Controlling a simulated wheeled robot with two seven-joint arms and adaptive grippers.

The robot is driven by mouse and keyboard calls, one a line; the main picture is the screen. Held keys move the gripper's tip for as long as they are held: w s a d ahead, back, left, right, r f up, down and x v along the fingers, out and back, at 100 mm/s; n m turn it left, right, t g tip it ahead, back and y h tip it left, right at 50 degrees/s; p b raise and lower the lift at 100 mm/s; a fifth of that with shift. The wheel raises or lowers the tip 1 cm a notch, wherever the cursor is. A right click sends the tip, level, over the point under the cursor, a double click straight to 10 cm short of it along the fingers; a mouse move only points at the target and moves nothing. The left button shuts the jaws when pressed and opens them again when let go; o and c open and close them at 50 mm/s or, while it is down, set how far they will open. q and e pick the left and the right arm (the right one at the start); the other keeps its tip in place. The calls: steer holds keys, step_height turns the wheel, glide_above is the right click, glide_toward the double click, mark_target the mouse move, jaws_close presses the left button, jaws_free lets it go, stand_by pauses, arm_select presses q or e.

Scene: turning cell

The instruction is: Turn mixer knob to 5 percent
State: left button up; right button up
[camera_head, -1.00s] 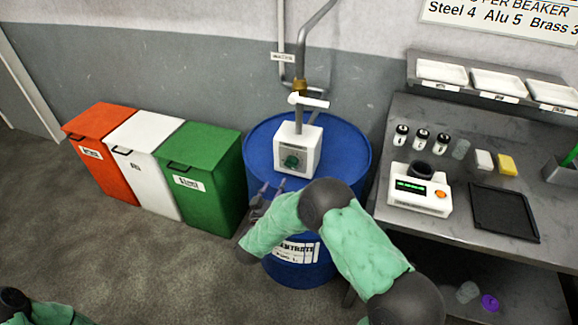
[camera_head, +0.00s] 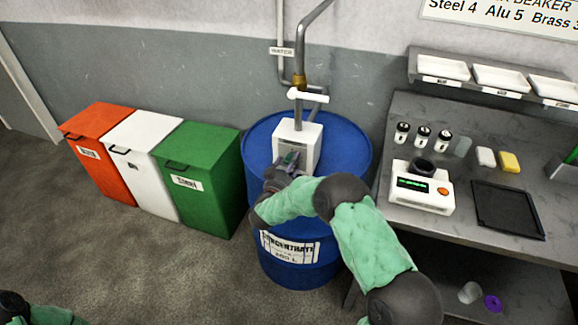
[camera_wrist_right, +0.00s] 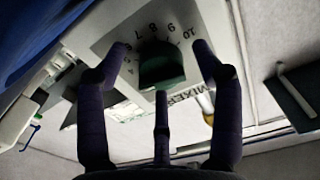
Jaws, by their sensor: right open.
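The mixer is a white box (camera_head: 311,148) on top of a blue drum (camera_head: 350,150), under a pipe. Its green knob (camera_wrist_right: 163,72) sits on a pale dial with printed numbers, of which 7 to 10 read clearly in the wrist view; the knob's pointer setting cannot be made out. My right gripper (camera_head: 287,165) is at the front face of the box and covers most of the knob in the head view. In the wrist view its fingers (camera_wrist_right: 159,50) are open, spread on both sides of the knob, with a third finger below; contact cannot be told.
A white tap handle (camera_head: 308,97) and metal pipe rise above the mixer. Red, white and green bins (camera_head: 205,180) stand to the left. A grey bench (camera_head: 455,225) with a scale (camera_head: 421,187), jars and a black tray is on the right.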

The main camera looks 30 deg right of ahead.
steer(key=c, duration=1.1)
steer(key=shift+c, duration=0.2)
steer(key=shift+f+m+b, duration=0.2)
steer(key=shift+m+b, duration=0.55)
steer(key=shift+m, duration=0.45)
steer(key=shift+a+m+b, duration=0.1)
steer(key=shift+m+b, duration=0.5)
steer(key=shift+m, duration=0.6)
